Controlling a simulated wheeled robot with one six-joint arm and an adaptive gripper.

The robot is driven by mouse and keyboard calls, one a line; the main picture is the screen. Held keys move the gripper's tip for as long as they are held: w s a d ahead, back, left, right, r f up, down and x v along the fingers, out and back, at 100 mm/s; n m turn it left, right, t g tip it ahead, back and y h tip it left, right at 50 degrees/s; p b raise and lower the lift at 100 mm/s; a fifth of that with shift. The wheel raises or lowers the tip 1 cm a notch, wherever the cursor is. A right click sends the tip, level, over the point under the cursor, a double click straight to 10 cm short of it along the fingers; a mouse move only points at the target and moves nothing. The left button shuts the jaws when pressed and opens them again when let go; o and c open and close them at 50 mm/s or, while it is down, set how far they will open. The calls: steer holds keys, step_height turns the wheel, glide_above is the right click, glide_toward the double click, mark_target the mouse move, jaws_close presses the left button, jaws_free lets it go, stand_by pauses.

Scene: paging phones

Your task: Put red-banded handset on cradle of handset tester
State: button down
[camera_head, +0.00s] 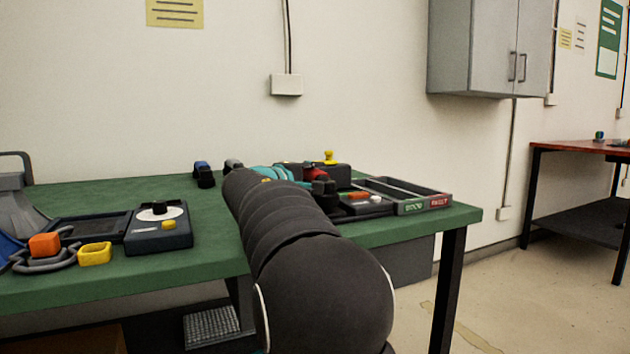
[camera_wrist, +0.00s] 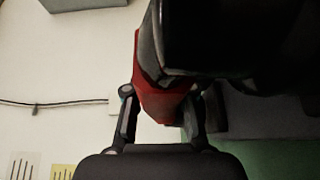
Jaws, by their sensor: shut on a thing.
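My gripper (camera_wrist: 163,118) is shut on the red-banded handset, with the red band (camera_wrist: 160,92) between its two fingers in the wrist view. The handset's dark body (camera_wrist: 215,40) fills the top of that view, very near the camera. In the head view the red band (camera_head: 317,173) shows just beyond my arm, above the right part of the green table; the gripper itself is mostly hidden there. A dark unit with an orange and a white button (camera_head: 364,202) sits just right of it and may be the handset tester. Its cradle cannot be made out, nor whether the handset touches it.
A divided tray (camera_head: 412,199) with green and red labels lies at the table's right end.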

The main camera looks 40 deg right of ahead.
steer(key=shift+f, duration=0.35)
steer(key=shift+f, duration=0.2)
steer(key=c, duration=1)
jaws_free()
steer(key=shift+r, duration=0.15)
steer(key=shift+a+r, duration=0.1)
steer(key=shift+a, duration=0.05)
steer(key=v, duration=1.1)
steer(key=shift+a, duration=0.35)
